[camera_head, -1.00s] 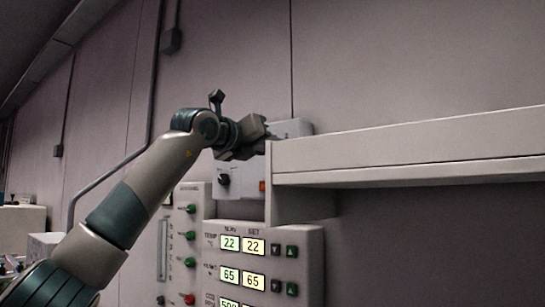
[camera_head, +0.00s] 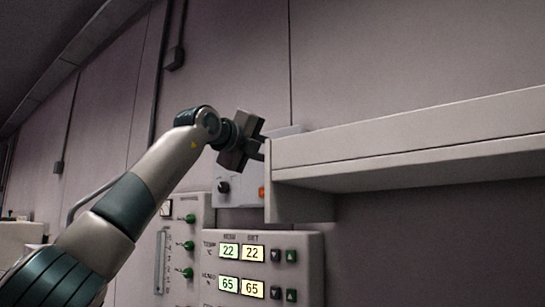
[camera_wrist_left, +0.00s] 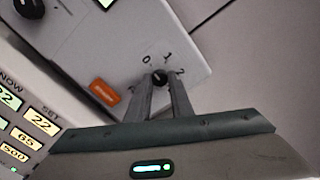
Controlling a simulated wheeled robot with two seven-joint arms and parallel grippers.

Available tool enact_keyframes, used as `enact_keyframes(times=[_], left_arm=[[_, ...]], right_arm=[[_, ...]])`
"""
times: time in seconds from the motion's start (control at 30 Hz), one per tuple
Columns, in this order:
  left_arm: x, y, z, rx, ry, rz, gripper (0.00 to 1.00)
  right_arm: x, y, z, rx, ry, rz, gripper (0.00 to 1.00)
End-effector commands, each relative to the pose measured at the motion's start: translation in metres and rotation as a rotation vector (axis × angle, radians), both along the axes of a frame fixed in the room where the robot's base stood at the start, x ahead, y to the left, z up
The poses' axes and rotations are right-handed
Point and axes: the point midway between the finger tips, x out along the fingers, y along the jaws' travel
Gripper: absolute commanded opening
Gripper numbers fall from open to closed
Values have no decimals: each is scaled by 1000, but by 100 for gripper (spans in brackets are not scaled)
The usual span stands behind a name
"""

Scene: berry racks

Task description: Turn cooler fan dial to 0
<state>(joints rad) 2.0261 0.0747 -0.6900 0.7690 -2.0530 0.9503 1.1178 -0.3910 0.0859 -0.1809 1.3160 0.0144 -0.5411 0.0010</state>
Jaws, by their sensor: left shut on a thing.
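In the left wrist view the small black fan dial (camera_wrist_left: 160,77) sits on a white control box (camera_wrist_left: 185,30), with the marks 0, 1 and 2 printed around it. My left gripper (camera_wrist_left: 160,84) is shut on the dial, one finger on each side. Which mark the dial points to is not clear. In the head view my left gripper (camera_head: 264,150) is at the white box (camera_head: 240,198), by the end of the shelf. The dial is hidden there. My right gripper is in neither view.
An orange switch (camera_wrist_left: 104,93) and a larger black knob (camera_wrist_left: 28,8) are on the same box. A long white shelf (camera_head: 400,140) runs right beside the gripper. A panel with lit displays (camera_head: 310,260) and one with green knobs (camera_head: 203,225) stand below.

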Motion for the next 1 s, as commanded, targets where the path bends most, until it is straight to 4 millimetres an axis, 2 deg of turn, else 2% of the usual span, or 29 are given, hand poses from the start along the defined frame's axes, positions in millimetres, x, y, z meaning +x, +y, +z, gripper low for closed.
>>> enact_keyframes(times=[0.43,0.47,0.53,1.0], left_arm=[[0,1,2,-15,5,2,0],[0,1,2,-15,5,2,22],[0,1,2,-14,5,2,39],[-3,2,0,-12,7,0,39]], right_arm=[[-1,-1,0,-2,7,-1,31],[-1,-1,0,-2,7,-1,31],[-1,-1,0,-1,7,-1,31],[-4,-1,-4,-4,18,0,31]])
